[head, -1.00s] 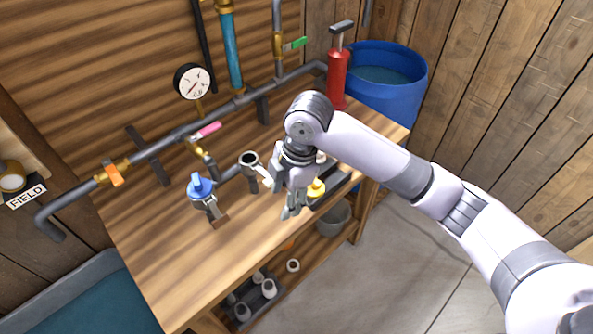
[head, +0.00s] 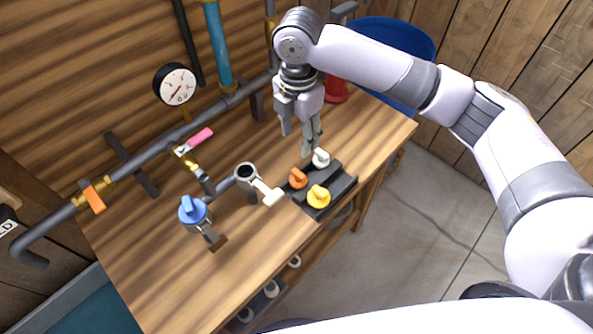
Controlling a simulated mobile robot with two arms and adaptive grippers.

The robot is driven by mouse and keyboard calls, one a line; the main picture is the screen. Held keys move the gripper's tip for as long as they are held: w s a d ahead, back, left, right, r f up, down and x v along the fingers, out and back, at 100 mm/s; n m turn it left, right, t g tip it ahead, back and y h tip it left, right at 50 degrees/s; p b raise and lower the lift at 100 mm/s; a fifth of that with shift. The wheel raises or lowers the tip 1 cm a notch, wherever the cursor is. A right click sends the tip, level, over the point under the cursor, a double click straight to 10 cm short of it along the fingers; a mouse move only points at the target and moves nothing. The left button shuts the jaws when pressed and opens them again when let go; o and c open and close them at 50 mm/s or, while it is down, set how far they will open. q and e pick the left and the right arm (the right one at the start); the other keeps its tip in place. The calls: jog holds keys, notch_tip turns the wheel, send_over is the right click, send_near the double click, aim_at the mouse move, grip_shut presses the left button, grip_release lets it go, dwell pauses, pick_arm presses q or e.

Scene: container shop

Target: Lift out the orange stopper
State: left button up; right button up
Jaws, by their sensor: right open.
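The orange stopper (head: 298,178) sits in a dark holder (head: 340,189) on the wooden bench, at the holder's left back. A white stopper (head: 321,158) and a yellow stopper (head: 318,196) sit in the same holder. My right gripper (head: 302,145) points down, open and empty, above and behind the orange stopper and close to the white one. Whether it touches the white stopper I cannot tell. My left gripper is not in view.
An open grey pipe end (head: 246,172) with a pale-tipped handle (head: 273,197) stands left of the holder. A blue-capped fitting (head: 193,210) is farther left. A red pump (head: 337,90) and blue barrel (head: 411,40) are behind. The bench front (head: 180,295) is clear.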

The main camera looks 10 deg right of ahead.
send_over(299, 173)
notch_tip(299, 173, down, 6)
jog(key=shift+s+a+r+p, duration=0.1)
jog(key=shift+r+p, duration=0.1)
jog(key=shift+p, duration=0.25)
jog(key=f, duration=0.3)
jog(key=shift+w, duration=0.25)
jog(key=shift+s+f+p, duration=0.1)
jog(key=shift+f+p, duration=0.35)
jog(key=shift+f, duration=0.3)
notch_tip(299, 173, down, 4)
jog(key=shift+r+p, duration=0.15)
jog(key=shift+p, duration=0.4)
jog(key=shift+f, duration=0.4)
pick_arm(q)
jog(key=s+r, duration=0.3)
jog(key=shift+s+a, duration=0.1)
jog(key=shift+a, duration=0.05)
pick_arm(e)
jog(key=shift+f, duration=0.1)
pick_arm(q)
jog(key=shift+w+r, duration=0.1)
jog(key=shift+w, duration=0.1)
pick_arm(e)
jog(key=c, duration=0.9)
